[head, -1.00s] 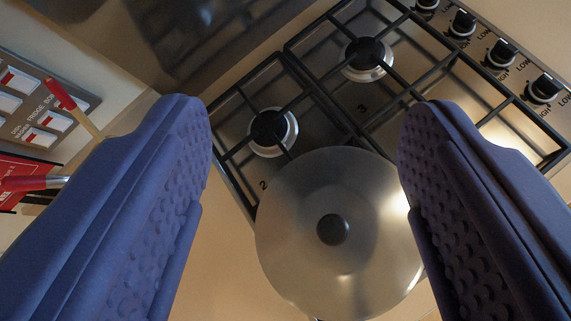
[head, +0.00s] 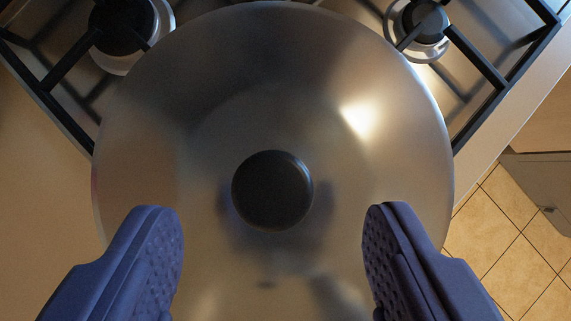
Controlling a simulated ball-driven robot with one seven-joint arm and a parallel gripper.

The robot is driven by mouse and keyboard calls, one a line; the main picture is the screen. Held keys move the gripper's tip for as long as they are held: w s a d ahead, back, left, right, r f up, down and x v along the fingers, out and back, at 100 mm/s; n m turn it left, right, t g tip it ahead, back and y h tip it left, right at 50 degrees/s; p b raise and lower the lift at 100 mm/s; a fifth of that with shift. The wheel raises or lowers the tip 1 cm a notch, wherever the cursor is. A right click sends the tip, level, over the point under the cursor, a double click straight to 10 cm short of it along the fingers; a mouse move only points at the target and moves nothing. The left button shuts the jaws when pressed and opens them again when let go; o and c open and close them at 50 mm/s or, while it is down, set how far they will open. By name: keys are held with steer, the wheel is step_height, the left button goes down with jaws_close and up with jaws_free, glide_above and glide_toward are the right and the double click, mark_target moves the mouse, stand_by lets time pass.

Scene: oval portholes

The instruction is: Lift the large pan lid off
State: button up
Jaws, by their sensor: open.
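The large pan lid (head: 230,95) is a round, shiny steel disc that fills the middle of the head view. Its round black knob (head: 272,190) sits at its centre. My gripper (head: 272,230) is open, with one blue finger on each side of the knob and slightly below it in the picture. The fingers are apart from the knob, with nothing between them touching. The fingers and knob reflect faintly in the lid. Any pan under the lid is hidden.
The gas hob's black grate (head: 480,60) and two burners, one at upper left (head: 122,25) and one at upper right (head: 418,25), show behind the lid. Bare counter (head: 40,180) lies at left. A tiled floor (head: 520,250) and a cabinet show at right.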

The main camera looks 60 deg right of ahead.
mark_target(272, 192)
steer(key=x, duration=0.3)
steer(key=shift+w+f+b, duration=0.15)
steer(key=shift+f+b, duration=0.1)
steer(key=shift+b, duration=0.05)
steer(key=shift+r, duration=0.1)
steer(key=shift+c, duration=0.9)
jaws_close()
